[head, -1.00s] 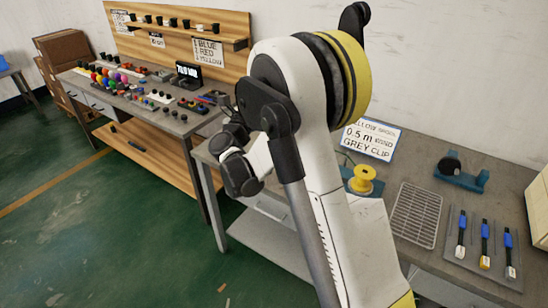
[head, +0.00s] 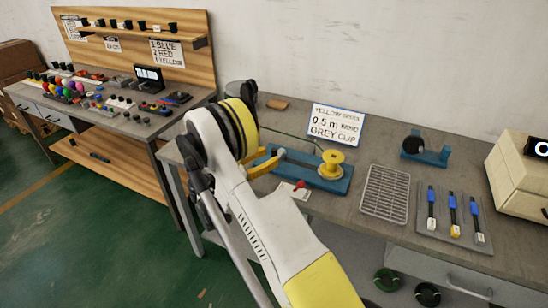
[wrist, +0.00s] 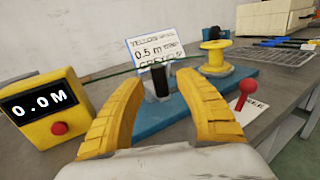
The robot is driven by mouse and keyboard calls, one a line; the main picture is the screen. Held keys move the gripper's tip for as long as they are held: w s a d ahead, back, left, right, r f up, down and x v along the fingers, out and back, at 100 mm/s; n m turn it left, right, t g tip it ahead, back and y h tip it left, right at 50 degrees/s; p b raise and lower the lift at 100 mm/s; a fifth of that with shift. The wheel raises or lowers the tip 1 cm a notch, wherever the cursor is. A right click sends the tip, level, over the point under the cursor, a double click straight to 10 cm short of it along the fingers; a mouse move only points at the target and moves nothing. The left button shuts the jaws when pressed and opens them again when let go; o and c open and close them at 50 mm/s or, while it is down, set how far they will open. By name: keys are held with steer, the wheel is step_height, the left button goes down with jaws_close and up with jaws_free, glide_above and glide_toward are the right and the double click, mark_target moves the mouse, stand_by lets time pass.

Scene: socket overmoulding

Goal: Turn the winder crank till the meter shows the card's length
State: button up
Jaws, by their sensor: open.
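The yellow meter (wrist: 45,108) reads 0.0 M and has a red button; I cannot make it out in the head view. The winder's blue base (head: 338,186) carries the yellow spool (head: 332,160), also in the wrist view (wrist: 215,52). A dark upright piece (wrist: 160,82), which looks like the crank handle, shows between my fingers with space on both sides. My gripper (wrist: 157,90) is open, its yellow fingers pointing toward the winder. The card (head: 337,124) stands behind and reads yellow spool, 0.5 m, grey clip.
A red-knobbed lever (wrist: 250,88) stands near the winder's front. To the right are a wire rack (head: 386,194), a tray with several blue-topped tools (head: 472,238), a blue holder (head: 425,152) and a beige box (head: 518,175). Another bench (head: 110,120) stands at left.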

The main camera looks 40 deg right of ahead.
steer(key=shift+s+d+b, duration=0.1)
steer(key=shift+d+b, duration=0.2)
steer(key=shift+d, duration=1.1)
jaws_close()
